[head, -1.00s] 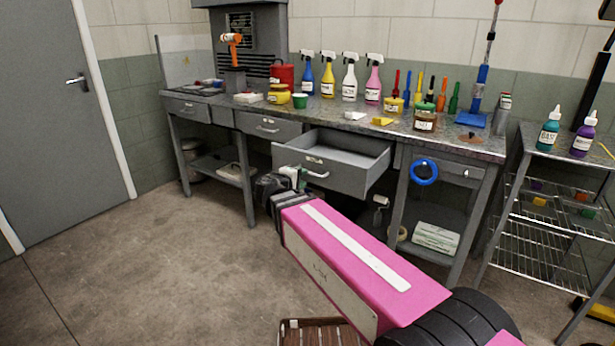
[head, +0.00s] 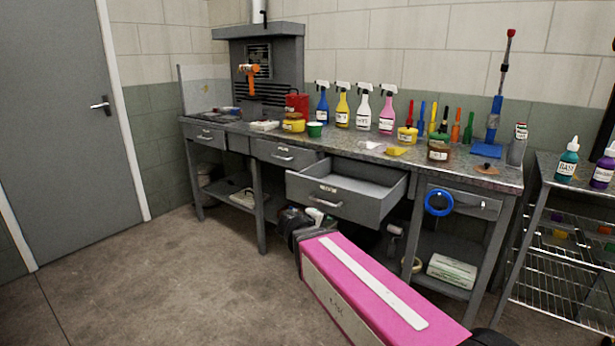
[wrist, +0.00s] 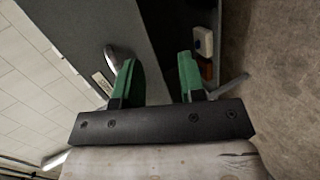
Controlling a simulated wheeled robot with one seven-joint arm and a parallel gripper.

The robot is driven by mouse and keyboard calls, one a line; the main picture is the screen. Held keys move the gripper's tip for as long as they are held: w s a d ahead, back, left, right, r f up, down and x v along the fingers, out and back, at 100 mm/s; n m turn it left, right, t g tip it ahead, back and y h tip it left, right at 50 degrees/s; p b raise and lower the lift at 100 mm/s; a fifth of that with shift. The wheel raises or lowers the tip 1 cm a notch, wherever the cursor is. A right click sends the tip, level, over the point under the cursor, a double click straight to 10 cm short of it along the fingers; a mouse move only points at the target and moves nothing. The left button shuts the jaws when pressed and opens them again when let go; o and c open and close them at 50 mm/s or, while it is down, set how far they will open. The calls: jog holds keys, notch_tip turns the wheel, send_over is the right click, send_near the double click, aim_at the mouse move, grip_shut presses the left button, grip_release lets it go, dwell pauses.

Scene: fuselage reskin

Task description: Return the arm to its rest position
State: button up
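My arm, with a pink and white link, reaches from the lower right of the head view toward the open drawer (head: 345,190) of the grey workbench. My gripper shows in the wrist view (wrist: 160,82) with two green fingers standing apart and nothing visible between them. A grey drawer face with a handle (wrist: 111,60) shows beyond the fingers; I cannot tell whether the left finger touches it. In the head view the gripper is mostly hidden behind my arm, low in front of the drawer. The drawer is pulled out and looks empty.
Spray bottles (head: 342,106), jars and tools stand on the workbench top (head: 340,142). A blue ring (head: 439,202) hangs at the bench front. A wire shelf rack (head: 560,262) stands at the right. A grey door (head: 60,130) is at the left. The floor (head: 170,285) at left is clear.

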jog(key=s+d+f+m+g+y, duration=0.4)
jog(key=d+f, duration=0.2)
jog(key=f, duration=0.3)
jog(key=s+d+f+m+g+y, duration=0.4)
jog(key=d+f, duration=0.3)
jog(key=f, duration=0.3)
jog(key=shift+s+d+f+m+g+y, duration=0.25)
jog(key=shift+s+m+g+y, duration=0.15)
jog(key=shift+s+g, duration=0.4)
